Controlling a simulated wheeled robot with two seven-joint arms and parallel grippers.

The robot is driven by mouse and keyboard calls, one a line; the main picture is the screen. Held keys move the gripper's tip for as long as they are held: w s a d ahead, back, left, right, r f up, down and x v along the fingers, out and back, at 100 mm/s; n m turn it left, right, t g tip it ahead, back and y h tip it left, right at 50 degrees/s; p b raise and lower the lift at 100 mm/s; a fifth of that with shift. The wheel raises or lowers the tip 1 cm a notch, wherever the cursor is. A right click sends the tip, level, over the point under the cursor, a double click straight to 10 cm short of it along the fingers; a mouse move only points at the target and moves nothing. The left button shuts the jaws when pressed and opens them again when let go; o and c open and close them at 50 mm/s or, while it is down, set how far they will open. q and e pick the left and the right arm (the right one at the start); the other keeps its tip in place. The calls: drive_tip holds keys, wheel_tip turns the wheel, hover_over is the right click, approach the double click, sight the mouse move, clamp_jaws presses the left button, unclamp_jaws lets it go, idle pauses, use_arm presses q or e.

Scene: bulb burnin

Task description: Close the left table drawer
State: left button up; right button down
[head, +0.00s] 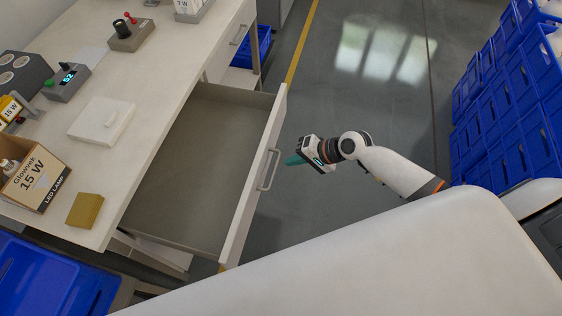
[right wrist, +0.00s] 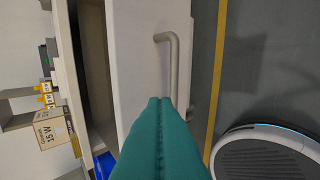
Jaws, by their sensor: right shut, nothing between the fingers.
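The left table drawer (head: 185,165) is pulled far out of the table and looks empty in the head view. Its white front panel (head: 252,185) carries a metal bar handle (head: 268,170). My right gripper (head: 290,160), with teal fingers, is shut and empty, just outside the drawer front, near the handle's upper end. In the right wrist view the closed fingers (right wrist: 160,130) point toward the front panel (right wrist: 140,70), and the handle (right wrist: 172,60) shows just beyond their tips. I cannot tell whether they touch the panel. My left gripper is not in view.
The white table (head: 150,50) holds a Glowell lamp box (head: 35,175), a white flat case (head: 102,120) and a tan block (head: 85,210). Another, shut drawer (head: 230,40) is further along. Blue crates (head: 510,100) are stacked at right. The floor (head: 370,100) between is clear.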

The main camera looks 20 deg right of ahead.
sight(263, 169)
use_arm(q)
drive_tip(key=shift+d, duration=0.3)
use_arm(e)
drive_tip(key=x, duration=0.8)
drive_tip(key=shift+w+a+f, duration=0.15)
drive_tip(key=shift+a+f, duration=0.05)
drive_tip(key=shift+f, duration=0.1)
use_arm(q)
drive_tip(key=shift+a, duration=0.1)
